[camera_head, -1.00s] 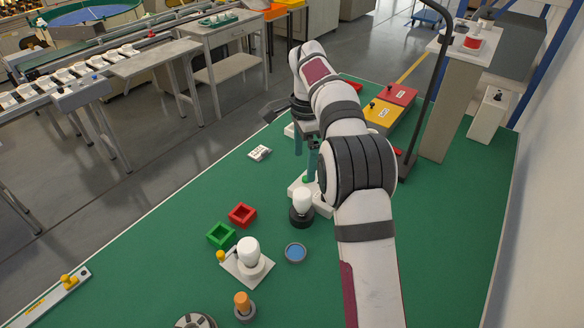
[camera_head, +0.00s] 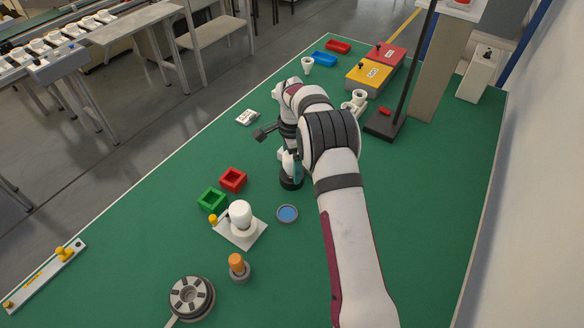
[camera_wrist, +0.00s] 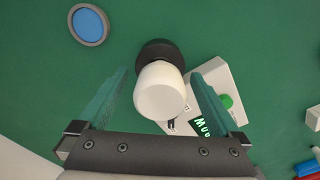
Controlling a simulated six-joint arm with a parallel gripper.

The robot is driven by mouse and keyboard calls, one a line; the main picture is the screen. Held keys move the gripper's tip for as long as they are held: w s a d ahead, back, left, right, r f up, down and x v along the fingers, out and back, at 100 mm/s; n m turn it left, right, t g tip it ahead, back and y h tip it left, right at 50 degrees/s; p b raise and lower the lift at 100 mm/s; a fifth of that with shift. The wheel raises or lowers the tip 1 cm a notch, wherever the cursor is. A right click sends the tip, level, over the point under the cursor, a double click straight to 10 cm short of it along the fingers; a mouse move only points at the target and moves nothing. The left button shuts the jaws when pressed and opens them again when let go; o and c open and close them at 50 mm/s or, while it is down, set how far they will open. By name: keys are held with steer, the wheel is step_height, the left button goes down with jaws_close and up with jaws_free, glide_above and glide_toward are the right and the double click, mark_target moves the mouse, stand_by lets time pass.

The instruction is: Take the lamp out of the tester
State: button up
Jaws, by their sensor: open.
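My gripper (camera_wrist: 160,78) is open, with one teal finger on each side of the lamp and visible gaps to both. In the head view my gripper (camera_head: 296,170) is down at the black socket (camera_head: 291,184), and my arm hides most of the lamp and the box.
A second white lamp (camera_head: 240,212) stands on a white plate with a yellow knob. A blue round dish (camera_head: 287,214), red tray (camera_head: 233,179), green tray (camera_head: 212,200) and an orange-topped peg (camera_head: 237,263) are nearby. A dark-based stand (camera_head: 385,125) is to the right.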

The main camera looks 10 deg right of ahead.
steer(key=c, duration=1.4)
steer(key=shift+r, duration=0.15)
step_height(320, 180, up, 4)
steer(key=shift+r, duration=0.1)
steer(key=shift+s+d+r, duration=1.05)
steer(key=shift+d+r, duration=0.6)
steer(key=shift+r, duration=0.2)
steer(key=shift+s+d+r, duration=1)
steer(key=shift+d+r, duration=0.65)
steer(key=shift+r, duration=0.25)
steer(key=shift+s+d+r, duration=1.05)
steer(key=shift+d+r, duration=0.6)
steer(key=shift+r, duration=0.2)
